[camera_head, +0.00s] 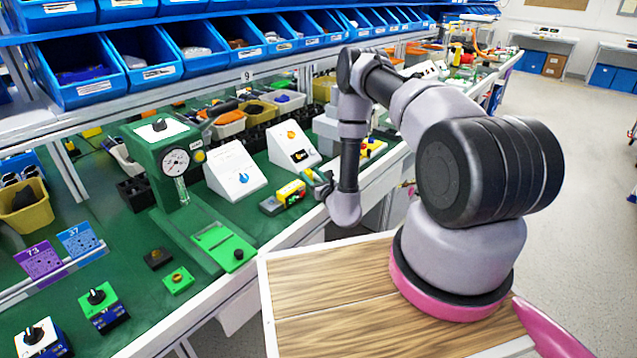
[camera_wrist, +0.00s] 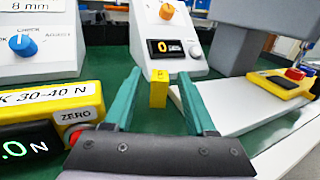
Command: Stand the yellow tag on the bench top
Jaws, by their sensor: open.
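The yellow tag (camera_wrist: 159,92) is a small upright block with a dark mark near its top. In the wrist view it appears to stand on the green bench top (camera_wrist: 115,68), between and slightly beyond my fingertips. My gripper (camera_wrist: 158,78) has two green fingers spread apart, with a visible gap on both sides of the tag. In the head view my gripper (camera_head: 318,184) is low over the bench's front edge.
A yellow force gauge (camera_wrist: 40,120) with a zero button is close at left; it also shows in the head view (camera_head: 284,197). White sloped panels with a blue knob (camera_wrist: 22,44) and an orange knob (camera_wrist: 166,12) stand behind. A yellow device (camera_wrist: 280,84) lies on a grey base at right.

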